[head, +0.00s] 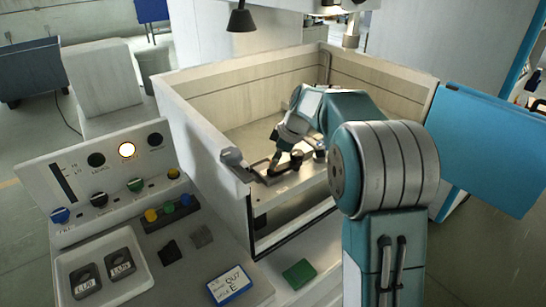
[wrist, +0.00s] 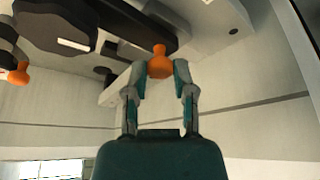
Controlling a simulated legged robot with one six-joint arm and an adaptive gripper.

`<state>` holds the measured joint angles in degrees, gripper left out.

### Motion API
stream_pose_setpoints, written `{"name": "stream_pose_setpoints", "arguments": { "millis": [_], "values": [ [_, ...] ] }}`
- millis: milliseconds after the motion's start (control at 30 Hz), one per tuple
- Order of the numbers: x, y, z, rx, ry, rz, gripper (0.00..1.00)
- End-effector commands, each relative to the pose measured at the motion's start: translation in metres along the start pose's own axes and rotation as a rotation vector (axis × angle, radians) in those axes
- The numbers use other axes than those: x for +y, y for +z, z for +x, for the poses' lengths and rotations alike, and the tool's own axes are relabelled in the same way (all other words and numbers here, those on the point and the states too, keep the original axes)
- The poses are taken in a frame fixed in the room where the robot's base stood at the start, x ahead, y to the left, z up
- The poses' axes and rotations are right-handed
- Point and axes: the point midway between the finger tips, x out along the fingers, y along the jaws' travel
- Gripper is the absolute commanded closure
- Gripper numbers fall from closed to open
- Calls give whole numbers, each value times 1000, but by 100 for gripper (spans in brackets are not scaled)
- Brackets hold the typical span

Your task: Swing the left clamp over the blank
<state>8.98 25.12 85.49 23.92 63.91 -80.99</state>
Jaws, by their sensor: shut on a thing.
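My gripper (wrist: 160,75) has its two fingers on either side of an orange knob (wrist: 160,60) in the wrist view, shut on it. The knob sits at the end of a dark clamp bar (wrist: 140,28). A dark, many-sided block (wrist: 55,24) with a small white label lies beside the bar and may be the blank. A second orange knob (wrist: 18,74) shows at the left edge. In the head view my gripper (head: 276,166) is low inside the machine tank, over a pale work table. A dark bar (head: 259,168) shows beside it; my arm hides part of the clamps.
The tank walls (head: 240,83) rise around the work area, with the front side lower. A control panel (head: 110,180) with knobs and buttons stands at the left. A tray (head: 85,262) and a blue-edged card (head: 229,284) lie on the front ledge. A blue door (head: 490,145) is at the right.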

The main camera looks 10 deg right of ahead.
Motion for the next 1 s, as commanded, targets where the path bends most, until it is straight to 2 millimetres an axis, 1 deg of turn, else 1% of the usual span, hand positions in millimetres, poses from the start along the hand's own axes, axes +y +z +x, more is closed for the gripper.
{"name": "stream_pose_setpoints", "arguments": {
  "millis": [33,300,767,800,867,1000],
  "values": [
    [-1,3,1,-3,-12,-16,100],
    [-4,7,0,-4,-39,-84,100],
    [-5,8,0,-5,-45,-95,100],
    [-5,8,0,-5,-45,-95,58],
    [-5,8,0,-5,-45,-95,32],
    [-5,7,-1,-3,-42,-96,32]
  ]
}}
